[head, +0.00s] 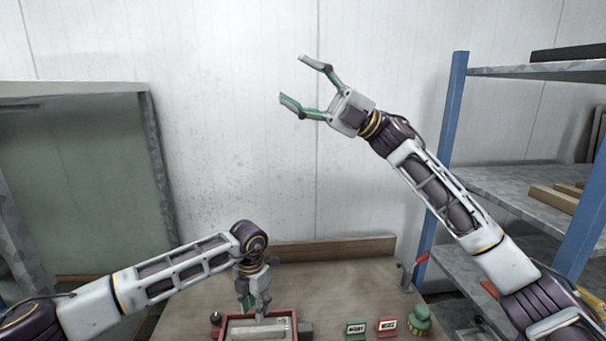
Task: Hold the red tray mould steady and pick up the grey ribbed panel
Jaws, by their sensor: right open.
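The red tray mould (222,331) is on the table at the bottom edge of the head view, partly cut off by the frame. A light grey piece (250,331) lies inside it and may be the grey ribbed panel; I cannot make out ribs. My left gripper (256,308) points down at the back side of the tray mould. Its fingers are small and overlap the tray's rim, so I cannot tell if they grip it. My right gripper (292,78) is raised high in front of the wall, open and empty, far from the tray.
A green sign (356,329), a red sign (388,326) and a green knobbed object (420,321) stand right of the tray. A small dark object (215,319) is at its left. Blue-post shelving (447,145) stands at the right. The table (345,285) behind the signs is clear.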

